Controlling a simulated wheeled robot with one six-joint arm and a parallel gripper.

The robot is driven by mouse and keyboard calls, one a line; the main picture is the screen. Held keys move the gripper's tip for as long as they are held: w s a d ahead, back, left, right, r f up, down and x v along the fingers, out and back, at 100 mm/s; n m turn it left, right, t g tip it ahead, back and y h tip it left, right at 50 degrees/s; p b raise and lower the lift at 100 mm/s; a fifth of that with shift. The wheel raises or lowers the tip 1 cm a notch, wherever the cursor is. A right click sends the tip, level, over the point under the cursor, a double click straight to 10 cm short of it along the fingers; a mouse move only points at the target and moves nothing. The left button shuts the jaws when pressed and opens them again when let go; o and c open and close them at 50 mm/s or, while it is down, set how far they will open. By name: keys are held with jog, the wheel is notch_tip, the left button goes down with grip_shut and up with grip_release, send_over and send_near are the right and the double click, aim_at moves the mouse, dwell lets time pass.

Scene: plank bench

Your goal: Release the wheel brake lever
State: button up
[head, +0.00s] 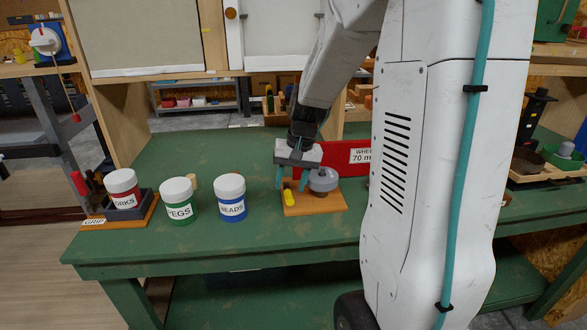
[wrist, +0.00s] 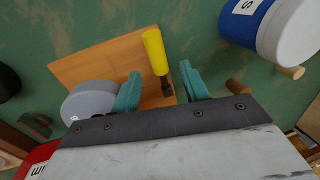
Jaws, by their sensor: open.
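The brake lever has a yellow grip (head: 290,197) and stands on a wooden board (head: 328,199) on the green bench. In the wrist view the yellow grip (wrist: 154,50) runs to a dark stem that lies between my two teal fingers. A grey wheel (head: 323,179) sits on the board just right of the lever; it also shows in the wrist view (wrist: 88,100), beside the left finger. My gripper (head: 292,180) is open and points down over the board, one finger on each side of the stem. I cannot tell whether either finger touches it.
White-lidded jars stand to the left: a blue BEADS jar (head: 231,198), a green PEGS jar (head: 179,200) and a red jar (head: 123,188) in a dark tray. A red sign (head: 340,158) stands behind the board. The bench front (head: 265,240) is clear.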

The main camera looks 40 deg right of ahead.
jog(key=shift+w+a+f, duration=0.15)
jog(key=shift+f, duration=1)
grip_shut()
jog(key=shift+w+r, duration=0.1)
jog(key=shift+w+d+r+g+y, duration=0.3)
jog(key=shift+w+r+g+y, duration=0.15)
jog(key=shift+r+g, duration=0.2)
